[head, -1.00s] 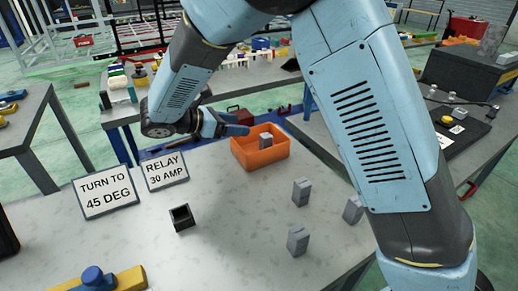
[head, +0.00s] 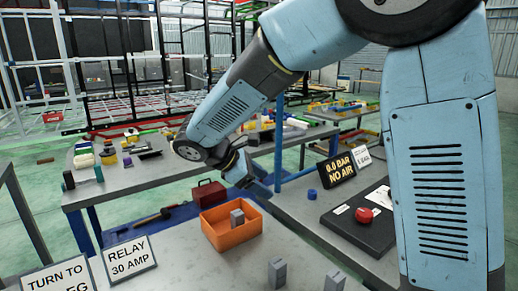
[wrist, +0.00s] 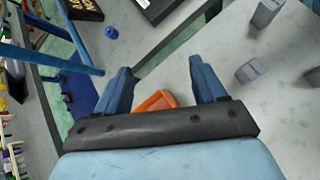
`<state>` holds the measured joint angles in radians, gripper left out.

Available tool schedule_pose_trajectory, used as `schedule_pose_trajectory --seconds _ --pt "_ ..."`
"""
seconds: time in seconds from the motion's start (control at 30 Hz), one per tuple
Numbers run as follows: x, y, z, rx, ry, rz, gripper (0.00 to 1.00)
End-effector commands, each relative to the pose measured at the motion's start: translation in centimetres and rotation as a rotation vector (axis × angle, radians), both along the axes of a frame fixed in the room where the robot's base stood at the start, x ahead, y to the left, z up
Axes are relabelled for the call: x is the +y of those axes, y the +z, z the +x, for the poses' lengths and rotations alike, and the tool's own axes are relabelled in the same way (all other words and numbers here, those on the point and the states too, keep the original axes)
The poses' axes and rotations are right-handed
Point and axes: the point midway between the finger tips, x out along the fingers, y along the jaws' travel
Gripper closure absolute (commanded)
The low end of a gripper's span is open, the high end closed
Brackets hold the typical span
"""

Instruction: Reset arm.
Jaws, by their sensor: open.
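My arm is raised and bent. My gripper (head: 243,168) is beyond and above the orange bin in the head view. In the wrist view my gripper (wrist: 166,88) has its two blue fingers spread wide with nothing between them. The orange bin (head: 232,236) stands on the near table with one grey relay block (head: 237,217) upright inside it. A corner of the orange bin (wrist: 155,101) shows between the fingers in the wrist view.
Two grey blocks, one here (head: 277,271) and one here (head: 334,281), stand on the near table. A "RELAY 30 AMP" sign (head: 129,258) is at left. A right table holds a black panel with a red button (head: 367,214) and a "0.0 BAR NO AIR" display (head: 335,168). A red toolbox (head: 208,192) is behind the bin.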

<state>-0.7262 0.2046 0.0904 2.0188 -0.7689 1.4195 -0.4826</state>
Motion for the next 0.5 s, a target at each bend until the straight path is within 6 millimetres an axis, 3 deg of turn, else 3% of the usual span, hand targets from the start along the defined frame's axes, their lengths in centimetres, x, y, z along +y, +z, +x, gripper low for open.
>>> schedule_pose_trajectory --seconds 0.03,0.2,0.5 --pt "-1.9 0.8 -0.4 -0.018 -0.052 0.048 0.30" --pt "-7.0 2.5 -2.0 -0.078 -0.225 0.206 0.30" --pt "-14.1 4.7 -6.2 -0.214 -0.529 0.482 0.30"
